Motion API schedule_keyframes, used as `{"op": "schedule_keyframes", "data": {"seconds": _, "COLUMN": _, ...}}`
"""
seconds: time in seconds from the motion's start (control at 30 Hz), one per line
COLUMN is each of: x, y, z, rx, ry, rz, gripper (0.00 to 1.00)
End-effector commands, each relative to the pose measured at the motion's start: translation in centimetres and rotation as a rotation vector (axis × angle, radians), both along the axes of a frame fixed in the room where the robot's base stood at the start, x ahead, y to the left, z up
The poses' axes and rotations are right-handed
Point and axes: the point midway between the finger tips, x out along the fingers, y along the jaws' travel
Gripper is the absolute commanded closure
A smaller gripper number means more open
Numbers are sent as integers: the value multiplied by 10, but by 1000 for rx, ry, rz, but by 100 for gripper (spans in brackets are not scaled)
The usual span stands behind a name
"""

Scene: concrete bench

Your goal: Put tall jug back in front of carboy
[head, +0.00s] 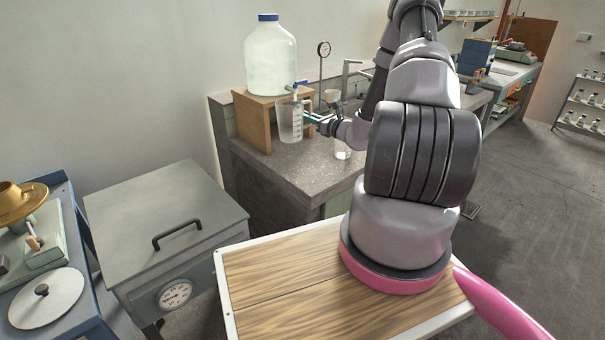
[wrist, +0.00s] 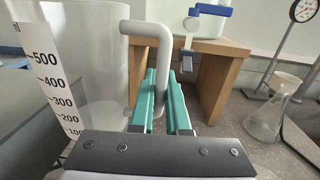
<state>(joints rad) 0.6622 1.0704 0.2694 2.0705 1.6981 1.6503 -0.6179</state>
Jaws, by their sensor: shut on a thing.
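The tall jug (head: 290,122) is clear, with a printed scale, and upright in front of the wooden stand in the head view. It fills the left of the wrist view (wrist: 100,75). My gripper (head: 307,117) is to its right, its teal fingers (wrist: 163,100) shut on the jug's pale handle (wrist: 150,30). The carboy (head: 270,60), large and clear with a blue cap, stands on the wooden stand (head: 255,122). Its blue-handled tap (wrist: 192,25) shows in the wrist view. The jug's base is cut off in the wrist view, so I cannot tell whether it touches the bench.
The concrete bench (head: 290,170) carries a glass flask (wrist: 268,118), a round gauge on a post (head: 323,60) and a small white beaker (head: 342,150) near my wrist. A grey lidded box (head: 165,225) stands to the left. The bench front is mostly clear.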

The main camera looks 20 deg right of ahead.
Motion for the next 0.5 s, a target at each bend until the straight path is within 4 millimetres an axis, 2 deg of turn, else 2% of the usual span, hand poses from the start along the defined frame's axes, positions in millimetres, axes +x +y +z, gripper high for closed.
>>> {"op": "schedule_keyframes", "data": {"seconds": 0.03, "x": -4, "y": -18, "z": -8, "rx": -1, "ry": -1, "rz": 29, "gripper": 100}}
{"op": "schedule_keyframes", "data": {"seconds": 0.17, "x": -15, "y": -39, "z": -22, "rx": 1, "ry": -1, "rz": 103, "gripper": 100}}
{"op": "schedule_keyframes", "data": {"seconds": 0.27, "x": -19, "y": -45, "z": -33, "rx": 3, "ry": 0, "rz": 130, "gripper": 100}}
{"op": "schedule_keyframes", "data": {"seconds": 0.5, "x": -21, "y": -45, "z": -76, "rx": 4, "ry": 0, "rz": 138, "gripper": 100}}
